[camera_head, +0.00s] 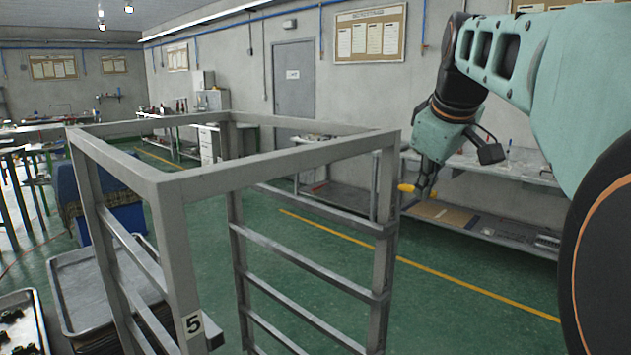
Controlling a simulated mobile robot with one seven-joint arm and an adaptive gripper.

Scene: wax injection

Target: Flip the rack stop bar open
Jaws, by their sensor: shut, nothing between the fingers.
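My gripper (418,191) points down just right of that post, below the rack's top.
A bench with a lower shelf (480,235) stands along the wall behind my gripper. Metal trays (85,290) are at the lower left, near a blue box (115,220). The green floor (450,320) right of the rack is clear, with a yellow line.

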